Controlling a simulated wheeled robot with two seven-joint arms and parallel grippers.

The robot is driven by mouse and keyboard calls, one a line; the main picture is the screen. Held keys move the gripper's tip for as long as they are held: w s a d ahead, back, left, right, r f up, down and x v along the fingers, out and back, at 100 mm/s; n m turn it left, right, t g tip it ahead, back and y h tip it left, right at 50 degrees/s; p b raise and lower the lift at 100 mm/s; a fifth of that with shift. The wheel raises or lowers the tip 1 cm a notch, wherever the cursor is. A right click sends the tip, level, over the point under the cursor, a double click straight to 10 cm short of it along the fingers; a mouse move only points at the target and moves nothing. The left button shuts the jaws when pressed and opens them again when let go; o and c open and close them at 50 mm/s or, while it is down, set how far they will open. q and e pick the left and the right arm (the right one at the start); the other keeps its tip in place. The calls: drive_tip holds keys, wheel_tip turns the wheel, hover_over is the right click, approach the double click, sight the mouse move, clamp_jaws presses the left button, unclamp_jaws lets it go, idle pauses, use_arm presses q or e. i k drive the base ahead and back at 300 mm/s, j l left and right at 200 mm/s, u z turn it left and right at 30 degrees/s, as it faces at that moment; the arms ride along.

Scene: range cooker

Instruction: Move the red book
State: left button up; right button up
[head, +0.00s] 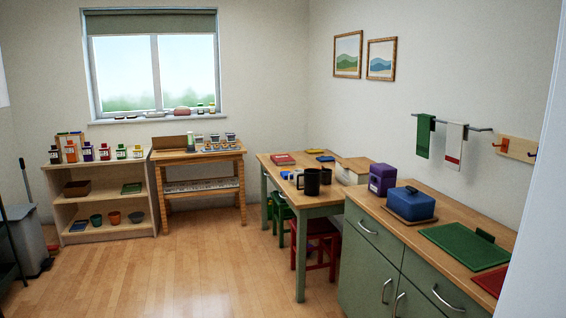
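A red book (283,159) lies flat near the far left corner of the wooden table with green legs (272,169). It looks small from here, and nothing visible rests on it. Neither of my grippers is in the head view.
Mugs (311,181) and a yellow item (315,151) share the table. Red (323,250) and green stools stand under it. A green cabinet (370,262) with a blue container (406,202) adjoins at right. A shelf (105,232) stands at left. The wooden floor (190,275) is open.

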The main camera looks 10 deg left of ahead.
sight(278, 160)
drive_tip(key=i+j+u, duration=0.4)
drive_tip(key=i, duration=0.7)
drive_tip(key=i+j+u, duration=0.15)
drive_tip(key=i+u, duration=0.3)
drive_tip(key=i, duration=0.7)
drive_tip(key=i+z, duration=0.1)
drive_tip(key=i, duration=0.65)
drive_tip(key=i+j, duration=0.1)
drive_tip(key=i, duration=0.65)
drive_tip(key=i+j+z, duration=0.15)
drive_tip(key=i, duration=0.6)
drive_tip(key=i+j+z, duration=0.1)
drive_tip(key=i+z, duration=0.35)
drive_tip(key=i+j+z, duration=0.25)
drive_tip(key=z, duration=0.2)
drive_tip(key=i+j+z, duration=0.6)
drive_tip(key=j+z, duration=0.3)
drive_tip(key=i+j+z, duration=0.2)
drive_tip(key=j+z, duration=0.8)
drive_tip(key=j, duration=0.5)
